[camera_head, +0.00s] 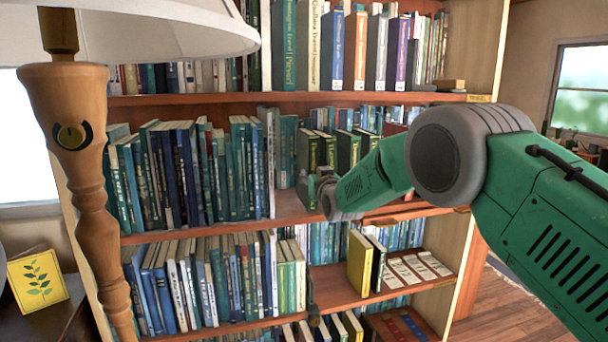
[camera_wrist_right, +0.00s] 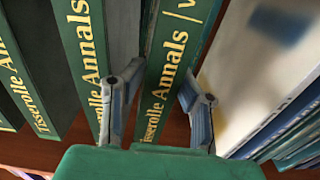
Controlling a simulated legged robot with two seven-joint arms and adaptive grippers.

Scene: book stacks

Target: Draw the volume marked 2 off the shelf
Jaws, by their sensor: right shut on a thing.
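My right gripper (camera_head: 318,190) reaches from the right into the middle shelf at a group of dark green volumes (camera_head: 348,150). In the right wrist view, its two fingers (camera_wrist_right: 160,88) are shut on the dark green volume (camera_wrist_right: 172,75), one on each side of the spine. Gold lettering on this spine reads "Tisserolle Annals", then a "V" cut off by the picture's edge; its number is out of sight. My left gripper is not in view.
A pale book (camera_wrist_right: 260,60) stands right of the held volume in the wrist view. Rows of books (camera_head: 190,175) fill the shelf at left. A wooden lamp (camera_head: 85,180) stands at the left front. A yellow book (camera_head: 360,262) stands on the lower shelf.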

